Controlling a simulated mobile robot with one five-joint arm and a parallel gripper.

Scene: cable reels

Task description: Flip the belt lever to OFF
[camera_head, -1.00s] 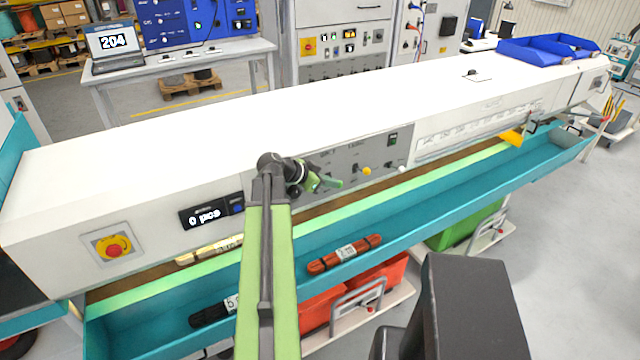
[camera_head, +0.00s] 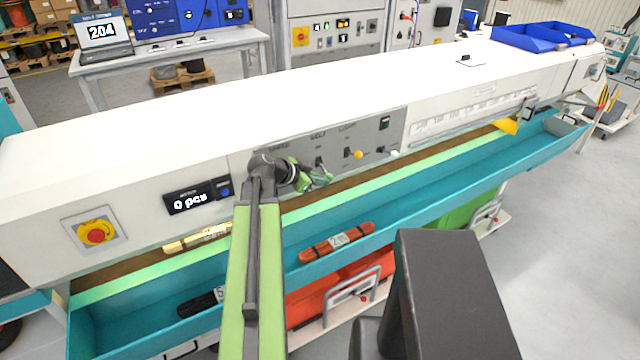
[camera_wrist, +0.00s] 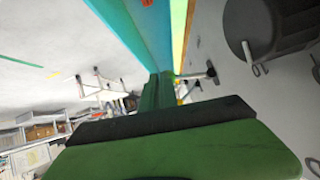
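The grey control panel (camera_head: 365,145) is on the front of the long white machine. A small dark lever (camera_head: 320,162) is at the panel's left part, under a label that looks like BELT. Its exact position is too small to read. My gripper (camera_head: 322,179), with green fingers, is just below and in front of this lever; I cannot tell whether they touch. In the wrist view my green gripper (camera_wrist: 158,95) fills the lower middle, and its finger gap is not clear. A dark-ended lever (camera_wrist: 209,73) shows just right of the fingertips there.
A yellow knob (camera_head: 358,154) and a white knob (camera_head: 394,153) are right of the lever. A red stop button (camera_head: 96,232) and a counter display (camera_head: 190,200) are at left. The teal trough (camera_head: 430,195) runs below with cable bundles (camera_head: 337,242).

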